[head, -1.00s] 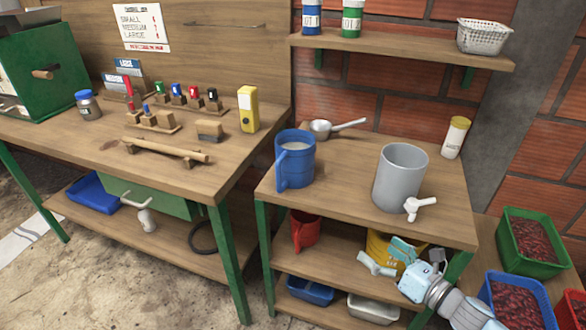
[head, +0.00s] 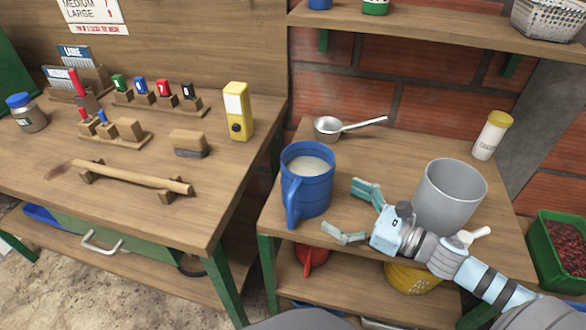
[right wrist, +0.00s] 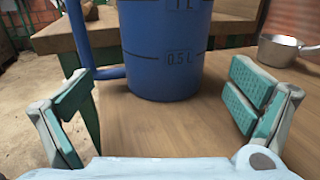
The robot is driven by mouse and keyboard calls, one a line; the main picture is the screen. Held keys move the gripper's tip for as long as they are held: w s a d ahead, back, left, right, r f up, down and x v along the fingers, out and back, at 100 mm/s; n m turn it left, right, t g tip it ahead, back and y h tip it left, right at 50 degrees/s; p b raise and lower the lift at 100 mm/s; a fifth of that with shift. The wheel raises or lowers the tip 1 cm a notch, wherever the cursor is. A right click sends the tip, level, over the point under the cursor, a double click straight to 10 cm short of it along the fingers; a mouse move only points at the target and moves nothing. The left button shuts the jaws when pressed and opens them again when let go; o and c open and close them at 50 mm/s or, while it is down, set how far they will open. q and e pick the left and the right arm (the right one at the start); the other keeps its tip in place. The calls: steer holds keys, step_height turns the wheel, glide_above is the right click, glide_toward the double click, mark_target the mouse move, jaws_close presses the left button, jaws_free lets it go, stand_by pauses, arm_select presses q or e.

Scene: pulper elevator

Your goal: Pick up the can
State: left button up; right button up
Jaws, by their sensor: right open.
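A blue can-like jug (head: 318,190) with a side handle and white contents stands upright on the right-hand wooden bench. In the right wrist view, the jug (right wrist: 167,55) stands ahead, with volume marks on its wall and its handle at the left. My right gripper (head: 350,212) is open and empty, low over the bench to the right of the jug. Its fingers point at the jug and are apart from it. A grey cylindrical vessel (head: 450,195) with a white tap stands to the right, partly behind my right arm. My left gripper is not in view.
A metal scoop (head: 328,128) lies behind the jug, and a yellow-capped shaker (head: 491,135) stands at the back right. A shelf (head: 440,22) hangs above the bench. The left table (head: 110,200) holds stamps, a yellow device (head: 237,110) and a wooden roller.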

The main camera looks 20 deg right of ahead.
mark_target(327, 196)
steer(key=shift+w, duration=0.25)
steer(key=shift+b+x, duration=0.85)
steer(key=shift+b, duration=0.15)
steer(key=shift+w+a+b, duration=0.25)
steer(key=shift+w+b, duration=0.2)
steer(key=shift+b, duration=0.15)
steer(key=shift+w+a+b, duration=0.1)
steer(key=shift+w+b, duration=0.15)
steer(key=shift+b, duration=0.15)
steer(key=shift+w+a+r+p, duration=0.2)
steer(key=shift+w+r+p, duration=0.15)
steer(key=shift+w+p, duration=0.15)
steer(key=shift+w+a+r+p, duration=0.2)
steer(key=shift+w+r+p, duration=0.15)
steer(key=shift+p, duration=0.25)
steer(key=shift+f+p+x, duration=0.25)
steer(key=shift+p+x, duration=0.05)
steer(key=shift+x, duration=0.7)
steer(key=shift+w+a+f, duration=0.1)
steer(key=shift+c, duration=0.2)
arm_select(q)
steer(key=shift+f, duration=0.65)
arm_select(e)
steer(key=c, duration=1.7)
